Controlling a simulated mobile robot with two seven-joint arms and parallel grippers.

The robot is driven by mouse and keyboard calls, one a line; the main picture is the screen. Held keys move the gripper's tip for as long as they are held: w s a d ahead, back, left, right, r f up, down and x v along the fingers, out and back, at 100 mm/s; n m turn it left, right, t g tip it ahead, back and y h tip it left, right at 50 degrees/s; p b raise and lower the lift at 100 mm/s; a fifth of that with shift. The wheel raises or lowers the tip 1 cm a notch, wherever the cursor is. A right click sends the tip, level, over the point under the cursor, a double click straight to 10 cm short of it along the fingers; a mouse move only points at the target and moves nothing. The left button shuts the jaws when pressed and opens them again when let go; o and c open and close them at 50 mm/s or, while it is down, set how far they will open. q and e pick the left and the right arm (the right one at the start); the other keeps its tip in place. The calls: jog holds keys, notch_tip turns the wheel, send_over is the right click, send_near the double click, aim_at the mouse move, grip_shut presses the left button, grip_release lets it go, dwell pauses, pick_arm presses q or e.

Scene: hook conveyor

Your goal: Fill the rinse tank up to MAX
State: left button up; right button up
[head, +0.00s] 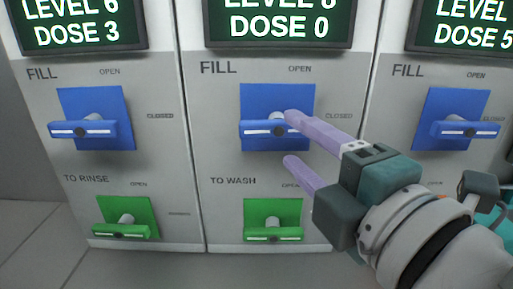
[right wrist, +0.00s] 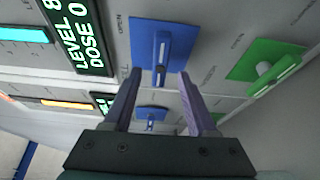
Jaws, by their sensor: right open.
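Three blue FILL valves show in the head view: the left one (head: 82,129), the middle one (head: 270,128) and the right one (head: 467,129). Each handle lies level, towards its CLOSED label. My right gripper (head: 290,140) is open and empty at the right end of the middle handle, its upper finger overlapping that end. In the right wrist view the middle blue handle (right wrist: 161,58) lies just ahead, between the lines of the two fingers (right wrist: 158,74); contact cannot be told. The left display (head: 82,22) reads LEVEL 6, DOSE 3. My left gripper is not in view.
Green valves TO RINSE (head: 126,232) and TO WASH (head: 272,234) sit below the left and middle blue ones, handles level. The middle display (head: 280,18) reads DOSE 0, the right one (head: 465,30) DOSE 5. Bare floor (head: 30,235) shows at the lower left.

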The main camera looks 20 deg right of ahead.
jog(key=shift+s+d+b, duration=0.15)
jog(key=shift+s+b, duration=0.05)
jog(key=shift+s, duration=0.85)
jog(key=shift+s+d+b, duration=0.1)
jog(key=shift+s+b, duration=0.05)
jog(key=shift+s, duration=0.9)
